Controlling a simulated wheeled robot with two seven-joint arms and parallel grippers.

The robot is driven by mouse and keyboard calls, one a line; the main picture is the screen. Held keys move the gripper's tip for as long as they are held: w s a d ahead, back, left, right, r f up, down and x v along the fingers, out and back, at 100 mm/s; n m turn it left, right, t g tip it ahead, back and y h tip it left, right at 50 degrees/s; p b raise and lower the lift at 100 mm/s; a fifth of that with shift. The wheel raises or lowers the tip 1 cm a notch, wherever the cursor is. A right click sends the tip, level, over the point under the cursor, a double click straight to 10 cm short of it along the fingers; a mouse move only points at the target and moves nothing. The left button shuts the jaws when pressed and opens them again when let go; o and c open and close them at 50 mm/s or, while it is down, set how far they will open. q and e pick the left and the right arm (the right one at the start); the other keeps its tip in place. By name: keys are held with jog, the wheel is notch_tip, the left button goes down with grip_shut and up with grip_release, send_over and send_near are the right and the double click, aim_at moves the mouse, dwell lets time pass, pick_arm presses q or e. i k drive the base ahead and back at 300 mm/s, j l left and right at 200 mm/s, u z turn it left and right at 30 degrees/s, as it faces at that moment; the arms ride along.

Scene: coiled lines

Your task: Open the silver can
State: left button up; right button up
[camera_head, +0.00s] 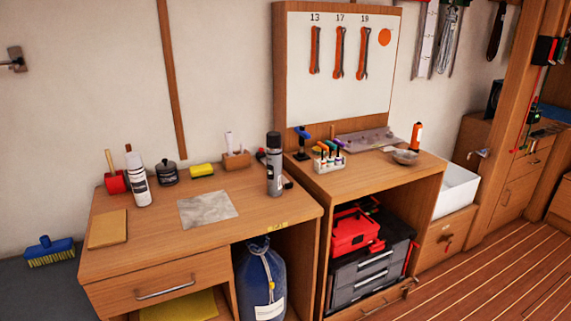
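A tall grey, silvery spray can (274,168) with a dark cap stands upright near the right end of the left wooden workbench (190,250). Its cap looks to be on. A short dark metal pot (167,175) with a knobbed lid stands further left on the same bench. Neither of my grippers is in view.
A grey sheet (208,209) and a tan pad (108,229) lie on the bench. A red-headed mallet (116,182), a yellow sponge (202,170) and a wooden block holder (236,159) line the back. The front bench top is mostly clear. A screwdriver rack (329,161) stands on the right bench.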

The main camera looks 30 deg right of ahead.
aim_at(274, 156)
jog(key=i+l+u, duration=0.15)
jog(key=l, duration=0.95)
jog(key=i+l+u, duration=0.1)
jog(key=l, duration=1)
jog(key=i+l+u, duration=0.15)
jog(key=l, duration=1)
jog(key=k+j, duration=0.05)
